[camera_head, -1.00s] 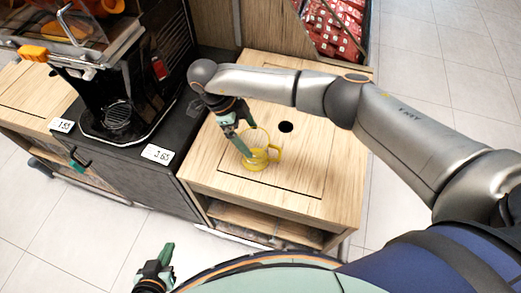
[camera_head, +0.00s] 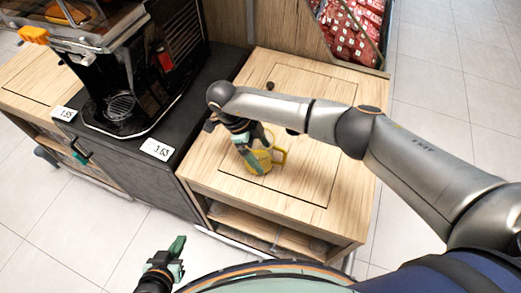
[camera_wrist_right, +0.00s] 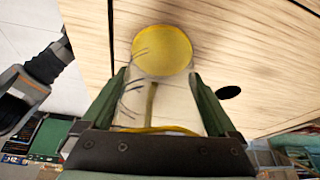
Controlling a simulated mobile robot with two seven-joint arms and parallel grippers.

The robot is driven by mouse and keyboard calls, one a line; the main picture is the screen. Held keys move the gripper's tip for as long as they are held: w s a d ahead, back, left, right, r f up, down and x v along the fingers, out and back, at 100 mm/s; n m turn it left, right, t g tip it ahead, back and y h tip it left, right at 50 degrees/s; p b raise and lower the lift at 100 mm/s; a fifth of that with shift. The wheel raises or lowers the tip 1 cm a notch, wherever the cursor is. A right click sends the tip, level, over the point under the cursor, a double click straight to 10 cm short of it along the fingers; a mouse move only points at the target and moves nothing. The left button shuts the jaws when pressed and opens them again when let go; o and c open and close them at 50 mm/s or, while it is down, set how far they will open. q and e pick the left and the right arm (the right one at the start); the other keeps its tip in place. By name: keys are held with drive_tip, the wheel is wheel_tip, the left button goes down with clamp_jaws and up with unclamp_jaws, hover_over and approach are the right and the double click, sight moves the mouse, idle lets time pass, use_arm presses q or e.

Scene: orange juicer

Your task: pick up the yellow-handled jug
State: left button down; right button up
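The yellow-handled jug (camera_head: 262,158) stands on the wooden cabinet top, with a clear body and a yellow base and handle. In the right wrist view its yellow base (camera_wrist_right: 162,50) shows beyond the fingertips, and its clear body lies between the fingers. My right gripper (camera_head: 256,146) is open around the jug, one finger on each side; whether the fingers touch its wall is hard to tell. Its green fingers also show in the right wrist view (camera_wrist_right: 160,85). My left gripper (camera_head: 178,255) is low at the bottom left, apart from everything, its finger gap unclear.
The black juicer (camera_head: 150,75) stands on a dark counter to the left, with price tags (camera_head: 157,149) along the edge. Red packages (camera_head: 350,30) are at the back. Tiled floor lies in front.

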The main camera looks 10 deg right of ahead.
use_arm(q)
drive_tip(key=shift+a+f, duration=0.2)
drive_tip(key=shift+a, duration=0.1)
use_arm(e)
drive_tip(key=c, duration=0.8)
drive_tip(key=shift+r, duration=0.1)
